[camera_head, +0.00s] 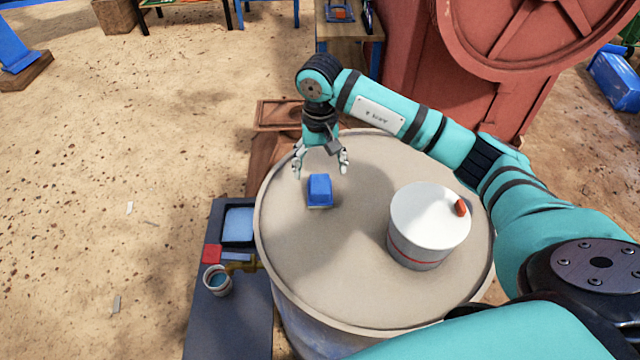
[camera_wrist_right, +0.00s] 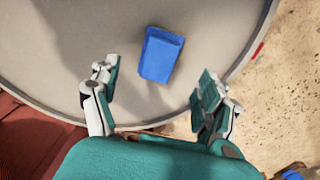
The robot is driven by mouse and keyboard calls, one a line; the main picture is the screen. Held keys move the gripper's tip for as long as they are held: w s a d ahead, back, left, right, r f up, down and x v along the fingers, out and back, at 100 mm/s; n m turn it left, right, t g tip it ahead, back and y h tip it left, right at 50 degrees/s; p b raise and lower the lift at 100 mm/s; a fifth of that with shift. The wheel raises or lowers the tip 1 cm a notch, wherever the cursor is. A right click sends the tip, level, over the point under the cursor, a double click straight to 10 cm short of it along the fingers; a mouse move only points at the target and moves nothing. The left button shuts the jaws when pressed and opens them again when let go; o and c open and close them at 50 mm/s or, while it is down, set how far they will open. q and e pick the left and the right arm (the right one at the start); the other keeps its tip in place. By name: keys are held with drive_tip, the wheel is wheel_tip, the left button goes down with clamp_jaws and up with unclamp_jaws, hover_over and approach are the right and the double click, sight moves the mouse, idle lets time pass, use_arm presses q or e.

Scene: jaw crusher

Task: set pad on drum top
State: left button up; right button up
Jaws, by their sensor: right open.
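The blue pad (camera_head: 320,190) rests on the drum top (camera_head: 330,275), near the drum's far left side. The pad also shows in the right wrist view (camera_wrist_right: 161,55), lying flat on the drum surface (camera_wrist_right: 100,30), ahead of and between the fingertips. My right gripper (camera_head: 321,170) is open and points down just above and behind the pad. In the wrist view its fingers (camera_wrist_right: 156,88) are spread wide with nothing between them, apart from the pad. My left gripper is not in view.
A white canister (camera_head: 428,222) with a red-orange knob stands on the drum's right half. A dark bench (camera_head: 225,310) with a blue tray (camera_head: 239,224) and a small cup (camera_head: 217,280) adjoins the drum's left. The red crusher (camera_head: 420,90) stands behind. The drum's front left is clear.

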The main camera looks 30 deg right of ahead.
sight(320, 185)
wheel_tip(320, 185, up, 4)
drive_tip(key=shift+r+b, duration=0.25)
drive_tip(key=shift+b, duration=0.2)
